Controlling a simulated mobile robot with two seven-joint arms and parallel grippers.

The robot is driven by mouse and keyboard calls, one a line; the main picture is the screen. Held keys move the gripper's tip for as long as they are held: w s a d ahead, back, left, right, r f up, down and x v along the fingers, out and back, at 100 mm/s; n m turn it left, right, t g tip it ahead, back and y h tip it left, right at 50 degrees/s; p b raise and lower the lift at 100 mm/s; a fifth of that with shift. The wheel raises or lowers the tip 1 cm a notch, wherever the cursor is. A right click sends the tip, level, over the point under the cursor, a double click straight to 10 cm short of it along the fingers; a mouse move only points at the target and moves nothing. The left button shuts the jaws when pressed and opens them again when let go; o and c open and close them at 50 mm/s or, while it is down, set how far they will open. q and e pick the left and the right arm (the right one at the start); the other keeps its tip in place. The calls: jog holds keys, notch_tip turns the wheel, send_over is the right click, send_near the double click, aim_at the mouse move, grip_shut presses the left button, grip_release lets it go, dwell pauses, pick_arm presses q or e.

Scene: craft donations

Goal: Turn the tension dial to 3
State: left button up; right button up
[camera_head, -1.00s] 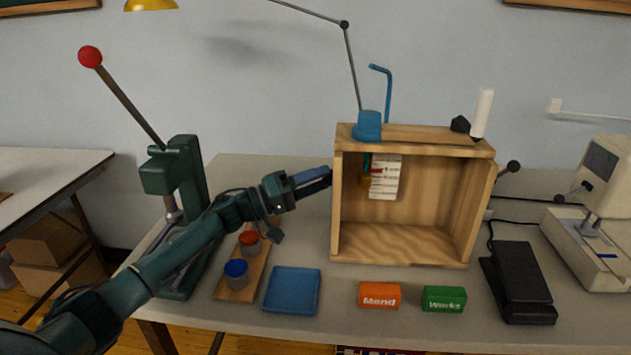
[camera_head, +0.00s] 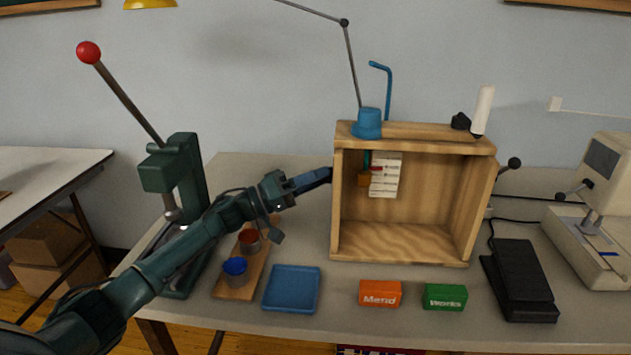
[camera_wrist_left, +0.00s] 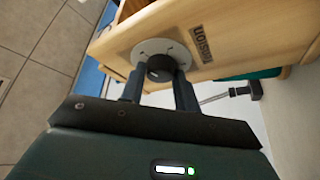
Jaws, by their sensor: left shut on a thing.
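The dark tension dial (camera_wrist_left: 160,68) sits on a pale round plate (camera_wrist_left: 143,48) on the wooden box's outer side, beside a printed label (camera_wrist_left: 203,40). My left gripper (camera_wrist_left: 158,88) has its two fingers around the dial and is shut on it in the left wrist view. The dial's numbers are too small to read. In the head view, the left gripper (camera_head: 328,174) reaches the left wall of the open wooden box (camera_head: 338,215), and the dial is hidden there. A white scale card (camera_head: 386,176) with a red pointer shows inside the box. My right gripper is not in view.
A green press (camera_head: 170,175) with a red-knobbed lever stands left of my arm. A board with two pots (camera_head: 250,265), a blue tray (camera_head: 292,288), orange (camera_head: 380,293) and green (camera_head: 444,297) blocks lie in front. A black pedal (camera_head: 520,280) is at the right.

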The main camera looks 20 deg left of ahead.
pick_arm(q)
jog(key=shift+w+f+m+g+h+b, duration=0.1)
jog(key=shift+m+g+h+b, duration=0.35)
jog(key=shift+m+h+b, duration=0.6)
jog(key=shift+w+f+m+g+h+b, duration=0.15)
jog(key=shift+m+g+b, duration=0.45)
jog(key=shift+m, duration=0.95)
jog(key=shift+s+m+g+h+b, duration=0.1)
jog(key=shift+m+g+h+b, duration=0.15)
jog(key=shift+m+h+b, duration=0.7)
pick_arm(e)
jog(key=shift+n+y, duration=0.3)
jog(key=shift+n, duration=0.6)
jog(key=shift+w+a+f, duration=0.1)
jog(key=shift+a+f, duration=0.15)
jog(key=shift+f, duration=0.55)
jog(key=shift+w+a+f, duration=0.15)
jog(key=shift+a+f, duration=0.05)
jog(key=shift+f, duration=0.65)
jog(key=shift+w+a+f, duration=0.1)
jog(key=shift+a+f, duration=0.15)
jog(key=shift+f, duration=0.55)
pick_arm(q)
jog(key=shift+m, duration=0.45)
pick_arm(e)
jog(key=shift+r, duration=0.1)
pick_arm(q)
jog(key=o, duration=0.9)
jog(key=shift+o, duration=0.3)
jog(key=shift+r, duration=0.15)
